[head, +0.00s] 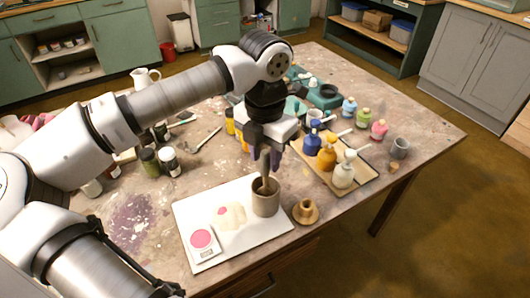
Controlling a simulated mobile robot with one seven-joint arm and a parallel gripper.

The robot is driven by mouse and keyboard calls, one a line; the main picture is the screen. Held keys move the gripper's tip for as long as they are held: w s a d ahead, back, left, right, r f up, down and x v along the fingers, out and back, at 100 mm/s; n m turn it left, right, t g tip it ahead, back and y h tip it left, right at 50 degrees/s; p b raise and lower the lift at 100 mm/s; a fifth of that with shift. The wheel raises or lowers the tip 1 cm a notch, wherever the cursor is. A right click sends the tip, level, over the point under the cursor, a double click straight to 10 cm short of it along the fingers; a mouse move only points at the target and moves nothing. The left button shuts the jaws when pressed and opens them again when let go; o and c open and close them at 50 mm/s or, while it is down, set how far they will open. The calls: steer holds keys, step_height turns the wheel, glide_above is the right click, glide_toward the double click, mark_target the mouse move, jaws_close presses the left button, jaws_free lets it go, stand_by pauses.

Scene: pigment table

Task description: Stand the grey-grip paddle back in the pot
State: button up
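My gripper (265,156) points down over the pot (265,203), a grey-brown cylinder at the right part of a white board. The paddle (265,182), with a grey grip, is upright between my fingers. Its lower end goes inside the pot's rim and is hidden by the pot wall. The fingers are on either side of the grip, but I cannot tell if they press on it. I cannot see whether the paddle touches the pot's bottom.
The white board (240,252) also bears a pale heap with a pink spot (229,215) and a scale with a pink disc (202,240). A small brown dish (305,211) stands right of it. A tray (322,178) with pump bottles lies behind right. Jars (150,163) stand left.

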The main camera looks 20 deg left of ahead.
steer(key=shift+o, duration=0.4)
steer(key=shift+r, duration=0.3)
step_height(320, 180, up, 13)
steer(key=b, duration=0.1)
steer(key=shift+r, duration=0.1)
stand_by(0.7)
